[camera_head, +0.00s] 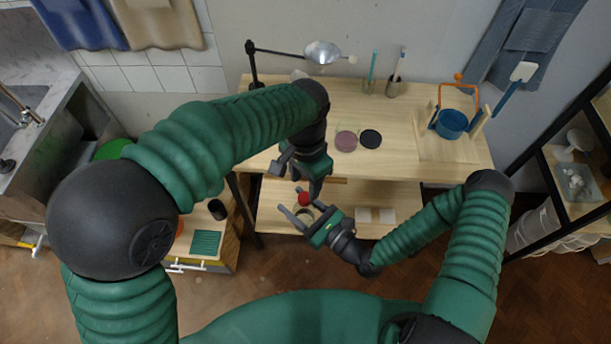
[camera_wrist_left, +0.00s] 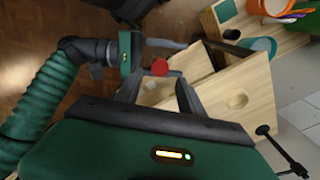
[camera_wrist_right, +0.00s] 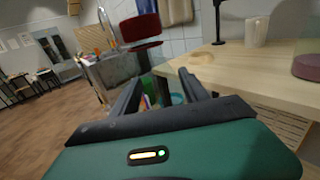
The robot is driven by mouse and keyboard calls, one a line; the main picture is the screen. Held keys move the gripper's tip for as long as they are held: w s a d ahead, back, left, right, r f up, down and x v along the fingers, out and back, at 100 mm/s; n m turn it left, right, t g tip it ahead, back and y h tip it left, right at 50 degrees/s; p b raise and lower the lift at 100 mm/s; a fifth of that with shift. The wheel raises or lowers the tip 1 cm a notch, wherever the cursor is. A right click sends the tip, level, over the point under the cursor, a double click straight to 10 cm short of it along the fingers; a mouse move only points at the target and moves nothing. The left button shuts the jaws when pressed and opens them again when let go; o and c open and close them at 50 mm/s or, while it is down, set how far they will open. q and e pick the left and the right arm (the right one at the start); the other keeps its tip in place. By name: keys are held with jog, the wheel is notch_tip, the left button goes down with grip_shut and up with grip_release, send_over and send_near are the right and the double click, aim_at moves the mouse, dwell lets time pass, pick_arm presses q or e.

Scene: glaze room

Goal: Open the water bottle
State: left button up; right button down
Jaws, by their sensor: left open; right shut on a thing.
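The water bottle's red cap (camera_head: 304,198) shows in the middle of the head view, between my two grippers. In the right wrist view the cap (camera_wrist_right: 140,28) sits on top of a clear, hard-to-see bottle body (camera_wrist_right: 144,62) between the fingers. My right gripper (camera_head: 304,213) is shut on the bottle and holds it off the bench, roughly upright. My left gripper (camera_head: 299,178) is open and points down just above the cap. In the left wrist view the cap (camera_wrist_left: 160,68) appears between and slightly beyond its fingertips. I cannot tell whether they touch it.
A wooden bench (camera_head: 285,140) stands ahead, with a lamp (camera_head: 322,52), a pink disc (camera_head: 346,141), a black disc (camera_head: 370,139) and a blue pot (camera_head: 451,124) on it. A lower shelf (camera_head: 395,192) lies beyond my grippers. A drawer unit (camera_head: 215,262) stands to the left.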

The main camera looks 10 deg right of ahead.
aim_at(305, 196)
pick_arm(q)
notch_tip(305, 196, down, 6)
jog(key=shift+r, duration=0.2)
grip_shut()
jog(key=n, duration=0.3)
jog(key=shift+o, duration=0.4)
grip_release()
